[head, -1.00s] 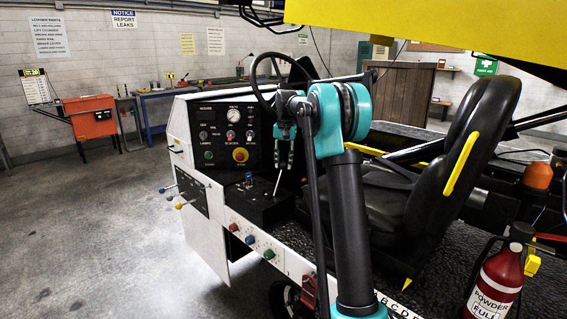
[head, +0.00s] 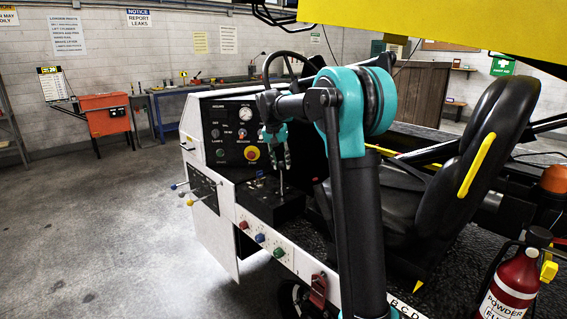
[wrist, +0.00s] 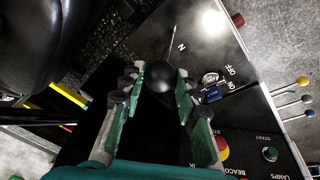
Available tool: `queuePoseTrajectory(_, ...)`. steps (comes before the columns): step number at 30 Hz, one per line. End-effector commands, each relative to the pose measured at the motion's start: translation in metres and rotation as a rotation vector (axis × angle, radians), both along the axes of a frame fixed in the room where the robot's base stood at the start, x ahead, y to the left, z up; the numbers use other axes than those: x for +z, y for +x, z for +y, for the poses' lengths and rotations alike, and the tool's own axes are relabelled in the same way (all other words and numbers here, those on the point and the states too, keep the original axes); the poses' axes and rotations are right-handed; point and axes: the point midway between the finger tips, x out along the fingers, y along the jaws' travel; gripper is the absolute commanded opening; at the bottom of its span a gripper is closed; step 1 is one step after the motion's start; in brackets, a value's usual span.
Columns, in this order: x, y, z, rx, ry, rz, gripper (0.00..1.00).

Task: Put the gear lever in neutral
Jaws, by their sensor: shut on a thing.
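The gear lever (head: 281,185) is a thin metal rod rising from a black console beside the seat. It stands nearly upright in the head view. Its round black knob (wrist: 159,77) sits between my fingertips in the wrist view. The rod runs upward in that picture from the knob, close to a white letter N (wrist: 181,46) on the console. My gripper (head: 275,160) points down at the lever top, and it also shows in the wrist view (wrist: 160,80) with its green fingers shut on the knob. The lever's slot is mostly hidden.
A blue-capped OFF/ON switch (wrist: 212,93) lies close beside my fingers. The dash with a yellow-and-red stop button (head: 251,153) and the steering wheel (head: 290,62) stand close by. The black seat (head: 480,150) is to the right. Open floor lies left.

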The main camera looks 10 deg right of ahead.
Motion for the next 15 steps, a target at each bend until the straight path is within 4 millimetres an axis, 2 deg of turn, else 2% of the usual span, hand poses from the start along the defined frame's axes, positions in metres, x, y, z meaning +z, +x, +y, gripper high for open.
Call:
queuePoseTrajectory(2,-0.0004,-0.0008,0.0013,0.001,0.003,0.002,0.0)
queuePoseTrajectory(3,-0.0004,-0.0007,0.0014,0.001,0.003,0.002,0.36)
queuePoseTrajectory(7,-0.0003,-0.0004,0.0011,0.001,0.003,0.002,0.52)
queuePoseTrajectory(15,0.0002,-0.0002,0.0005,0.0,0.002,0.002,0.52)
